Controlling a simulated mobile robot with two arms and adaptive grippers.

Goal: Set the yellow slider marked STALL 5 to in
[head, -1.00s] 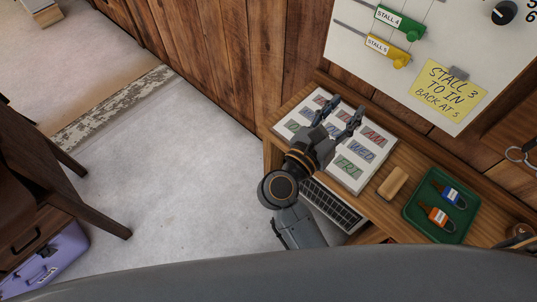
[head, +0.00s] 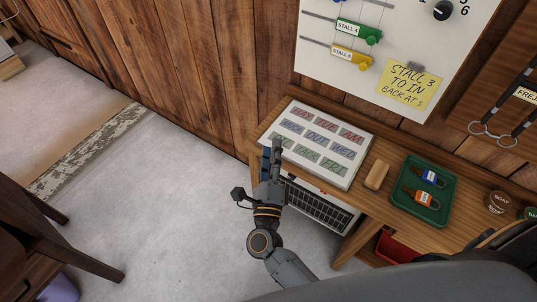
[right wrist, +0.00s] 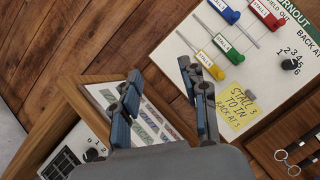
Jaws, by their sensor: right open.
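The yellow slider marked STALL 5 (head: 350,57) sits on a rail on the white wall board (head: 325,75), below the green STALL 4 slider (head: 358,31). Its knob is at its right end, and the bare rail runs on to its left. It also shows in the right wrist view (right wrist: 210,67), beyond the fingers and to their right. My right gripper (head: 271,151) is open and empty, in front of the day-label panel's lower left edge, apart from the slider. The right wrist view shows its two fingers spread (right wrist: 162,95). My left gripper is not in view.
A yellow note (head: 409,84) reading "STALL 3 TO IN, BACK AT 5" is on the board near a black dial (head: 443,10). Below, the wooden shelf holds the day-label panel (head: 348,180), a wooden block (head: 377,174) and a green tray (head: 408,203) with two tagged items.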

